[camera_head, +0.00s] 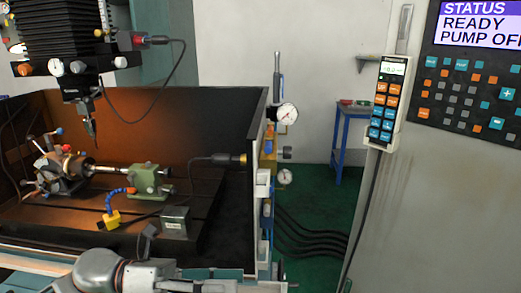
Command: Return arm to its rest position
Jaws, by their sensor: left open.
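My left arm (100,270) shows at the bottom left, in front of the machine's front edge. Only a little of my left gripper (148,238) shows, as a small dark part above the arm. It is open, and I see nothing held in it. The indexing chuck (62,170) sits on the machine bed at the left, with a shiny bar reaching right toward a green tailstock (148,180). My right gripper is not in view.
The black machine head (75,40) hangs above the bed. A grey block (174,222) and a yellow-based blue hose (110,215) stand near the front. Dial gauges (287,113) line the enclosure's right side. A control panel (470,90) and handheld pendant (388,100) are at right.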

